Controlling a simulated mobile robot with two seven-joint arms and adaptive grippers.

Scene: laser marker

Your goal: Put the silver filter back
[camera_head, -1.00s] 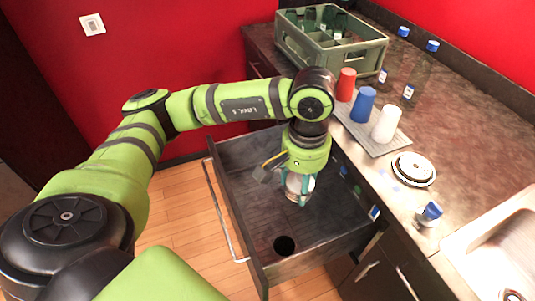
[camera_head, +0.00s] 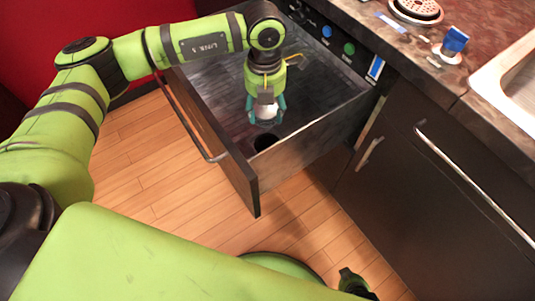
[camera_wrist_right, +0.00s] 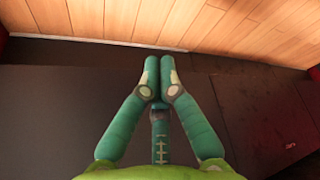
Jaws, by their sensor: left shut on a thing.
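My left gripper (camera_head: 265,108) is shut on the silver filter (camera_head: 263,115), a pale, round, shiny piece mostly hidden by the fingers. It holds the filter inside the open dark drawer (camera_head: 315,131). A round dark hole (camera_head: 264,143) is in the drawer floor, just in front of the gripper and below it in the head view. The filter is apart from the hole in the picture; its exact height above the floor is hard to tell. My right gripper (camera_wrist_right: 158,66) is shut and empty in the right wrist view, its fingertips together.
The drawer's front panel with a metal handle (camera_head: 190,122) stands to the left. A round drain piece (camera_head: 416,10) and a blue-capped item (camera_head: 454,42) are on the counter by the sink (camera_head: 510,80).

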